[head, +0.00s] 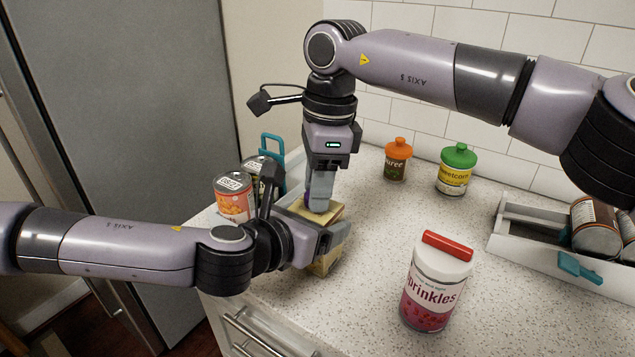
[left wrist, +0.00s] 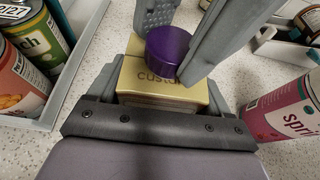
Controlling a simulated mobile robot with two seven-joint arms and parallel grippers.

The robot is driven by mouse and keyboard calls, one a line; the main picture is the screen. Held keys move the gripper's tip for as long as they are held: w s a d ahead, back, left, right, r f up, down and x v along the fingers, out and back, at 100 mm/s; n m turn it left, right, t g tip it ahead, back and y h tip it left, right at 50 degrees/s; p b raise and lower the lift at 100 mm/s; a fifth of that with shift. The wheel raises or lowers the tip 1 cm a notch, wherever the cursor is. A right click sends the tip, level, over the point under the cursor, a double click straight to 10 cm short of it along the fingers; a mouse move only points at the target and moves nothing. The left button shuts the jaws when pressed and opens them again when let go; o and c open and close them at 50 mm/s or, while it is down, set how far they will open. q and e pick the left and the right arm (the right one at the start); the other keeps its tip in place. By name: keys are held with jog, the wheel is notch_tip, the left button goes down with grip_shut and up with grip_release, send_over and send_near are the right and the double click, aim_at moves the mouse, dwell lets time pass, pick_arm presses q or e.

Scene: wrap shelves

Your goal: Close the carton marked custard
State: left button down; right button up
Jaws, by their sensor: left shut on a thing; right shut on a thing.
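The yellow carton marked custard (head: 322,267) stands on the counter, partly hidden by my left gripper (head: 322,238), which is shut around its sides. The carton's printed front and top show in the left wrist view (left wrist: 158,82). A round purple cap (left wrist: 168,52) is at the top of the carton, between the fingers of my right gripper (head: 319,203). The right gripper points down from above and is shut on the cap. I cannot tell whether the cap is fully seated on the carton; its lower edge is close to the carton top.
A sprinkles jar (head: 432,287) with a red-handled lid stands to the right. An orange-lidded jar (head: 397,161) and a green-lidded sweetcorn jar (head: 456,172) stand near the tiled wall. Cans (head: 234,198) stand at the left. A white tray (head: 535,256) holding cans is at the right.

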jog(key=m, duration=0.5)
jog(key=shift+m+t, duration=0.4)
jog(key=m, duration=0.4)
jog(key=shift+s, duration=0.1)
jog(key=m+h, duration=0.1)
jog(key=m, duration=0.5)
jog(key=shift+t, duration=0.4)
jog(key=shift+o, duration=0.7)
jog(key=m, duration=0.3)
jog(key=shift+a, duration=0.1)
jog(key=o, duration=1)
